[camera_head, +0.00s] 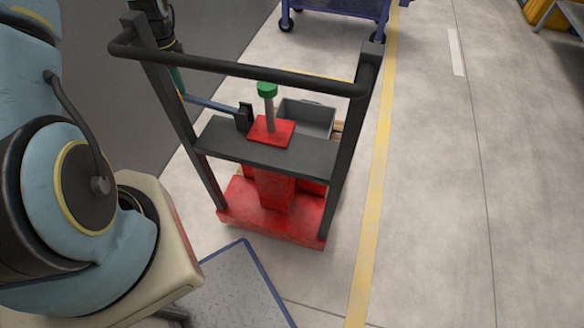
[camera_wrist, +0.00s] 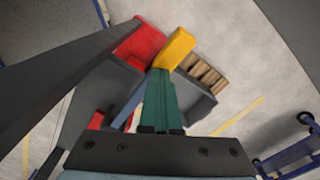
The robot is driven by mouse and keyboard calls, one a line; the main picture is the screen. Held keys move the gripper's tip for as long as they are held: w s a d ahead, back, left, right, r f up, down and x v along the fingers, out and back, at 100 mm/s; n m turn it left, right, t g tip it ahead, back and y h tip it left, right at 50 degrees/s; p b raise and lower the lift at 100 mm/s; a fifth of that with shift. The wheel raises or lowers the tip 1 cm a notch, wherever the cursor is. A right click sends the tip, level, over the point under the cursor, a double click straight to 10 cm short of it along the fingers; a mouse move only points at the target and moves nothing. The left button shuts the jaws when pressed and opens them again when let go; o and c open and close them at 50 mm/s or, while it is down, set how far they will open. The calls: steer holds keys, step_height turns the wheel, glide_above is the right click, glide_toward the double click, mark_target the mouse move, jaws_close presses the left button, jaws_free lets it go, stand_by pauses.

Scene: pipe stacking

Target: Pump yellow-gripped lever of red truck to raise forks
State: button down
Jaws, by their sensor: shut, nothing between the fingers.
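The red truck (camera_head: 268,205) stands on the floor with a dark frame and a top bar in the head view. Its blue-grey lever (camera_head: 212,105) runs left from a black pivot (camera_head: 243,117), sloping slightly upward. The yellow grip (camera_wrist: 175,49) is at the lever's end; only a sliver shows in the head view. My gripper (camera_wrist: 163,74) has green fingers shut together and empty, with their tips right at the yellow grip. I cannot tell whether they touch it. In the head view my gripper (camera_head: 178,82) is partly behind the frame. The forks are hidden.
A grey bin (camera_head: 308,117) sits behind the truck's mast, with wooden slats (camera_wrist: 207,75) beside it. A green knob (camera_head: 266,89) rises from the red block. A blue cart (camera_head: 340,8) stands farther back.

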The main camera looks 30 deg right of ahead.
step_height(320, 180, up, 10)
steer(key=p, duration=0.6)
steer(key=shift+f, duration=0.2)
step_height(320, 180, down, 13)
steer(key=b, duration=0.8)
step_height(320, 180, up, 13)
steer(key=p, duration=0.9)
steer(key=shift+r+p, duration=0.15)
steer(key=shift+p, duration=0.25)
